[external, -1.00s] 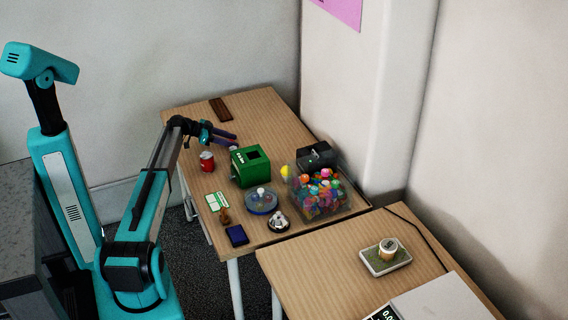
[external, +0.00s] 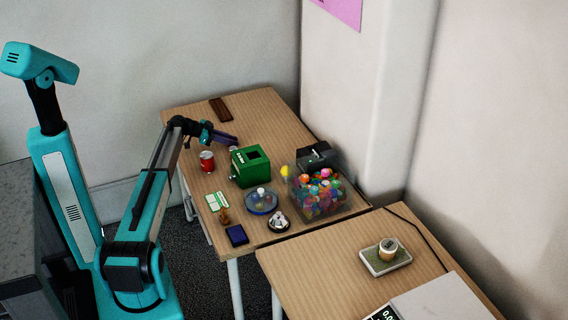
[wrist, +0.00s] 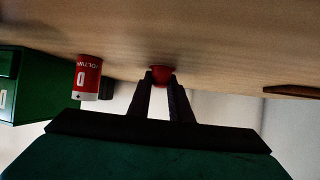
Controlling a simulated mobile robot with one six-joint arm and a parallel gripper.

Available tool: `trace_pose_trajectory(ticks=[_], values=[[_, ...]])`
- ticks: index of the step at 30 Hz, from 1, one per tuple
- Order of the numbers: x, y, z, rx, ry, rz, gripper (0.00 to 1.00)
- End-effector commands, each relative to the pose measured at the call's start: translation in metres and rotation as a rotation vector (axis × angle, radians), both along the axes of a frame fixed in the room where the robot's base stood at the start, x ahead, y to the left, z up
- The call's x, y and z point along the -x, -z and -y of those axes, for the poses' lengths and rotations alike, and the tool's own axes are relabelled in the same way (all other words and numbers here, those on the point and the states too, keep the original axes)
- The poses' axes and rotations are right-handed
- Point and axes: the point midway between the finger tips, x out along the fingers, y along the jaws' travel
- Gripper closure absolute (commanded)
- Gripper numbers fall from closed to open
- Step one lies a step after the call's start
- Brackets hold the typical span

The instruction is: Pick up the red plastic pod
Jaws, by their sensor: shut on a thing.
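The red pod (wrist: 161,71) shows in the wrist view as a small rounded red thing at the fingertips, against the wooden table top. My gripper (wrist: 161,81) is shut on it, with one dark finger at each side. In the external view my gripper (external: 235,142) is over the back part of the table, behind the green box; the pod cannot be made out there. Whether the pod touches the table is unclear.
A red and white can (external: 207,161) stands near my gripper, also in the wrist view (wrist: 88,75). The green box (external: 250,167), a clear bin of colourful balls (external: 318,197) and a dark box (external: 317,156) stand farther forward. A brown block (external: 220,109) lies at the back.

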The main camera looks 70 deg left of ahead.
Motion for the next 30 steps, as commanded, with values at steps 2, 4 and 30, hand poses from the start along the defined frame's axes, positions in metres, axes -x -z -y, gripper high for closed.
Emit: trace_pose_trajectory(ticks=[2,4,30], values=[[0.0,0.0,0.0,0.0,0.0,0.0,1.0],[0.0,0.0,0.0,0.0,0.0,0.0,1.0],[0.0,-0.076,0.0,-0.001,0.0,0.001,1.0]])
